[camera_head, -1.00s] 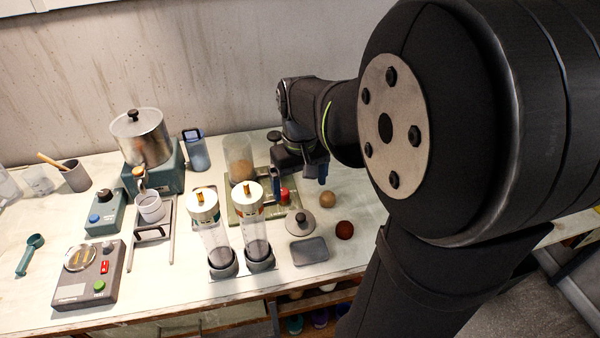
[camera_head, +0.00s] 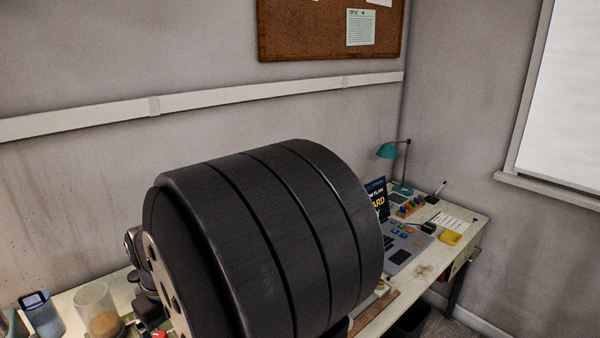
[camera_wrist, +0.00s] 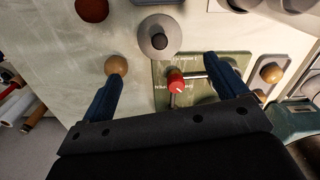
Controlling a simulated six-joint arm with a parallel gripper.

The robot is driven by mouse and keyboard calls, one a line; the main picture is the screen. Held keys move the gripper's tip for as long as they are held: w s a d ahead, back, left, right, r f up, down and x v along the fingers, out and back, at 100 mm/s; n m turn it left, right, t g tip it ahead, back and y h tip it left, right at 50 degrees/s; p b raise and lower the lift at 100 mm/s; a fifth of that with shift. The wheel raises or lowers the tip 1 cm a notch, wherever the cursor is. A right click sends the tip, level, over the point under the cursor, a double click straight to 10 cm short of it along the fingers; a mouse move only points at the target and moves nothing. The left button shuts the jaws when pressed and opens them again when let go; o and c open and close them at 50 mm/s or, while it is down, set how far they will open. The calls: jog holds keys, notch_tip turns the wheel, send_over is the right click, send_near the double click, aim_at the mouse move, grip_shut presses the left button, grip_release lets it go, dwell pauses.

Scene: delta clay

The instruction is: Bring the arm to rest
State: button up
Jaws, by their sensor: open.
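My gripper (camera_wrist: 160,88) shows in the wrist view with its two blue fingers spread wide and nothing between them. It hangs above the bench (camera_wrist: 60,45). Past the fingertips is a green plate (camera_wrist: 185,68) with a red knob (camera_wrist: 176,82) on it, seen in the gap between the fingers. In the head view my large black arm joint fills the middle, and the gripper itself is hidden behind it.
A grey lidded disc (camera_wrist: 158,38), a tan ball (camera_wrist: 116,65) and a dark red ball (camera_wrist: 92,8) lie near the fingers. In the head view, a clear beaker (camera_head: 98,310) and blue container (camera_head: 42,315) stand at lower left. A control panel (camera_head: 405,245) and teal lamp (camera_head: 388,150) are at right.

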notch_tip(320, 180, down, 9)
jog(key=shift+r, duration=0.7)
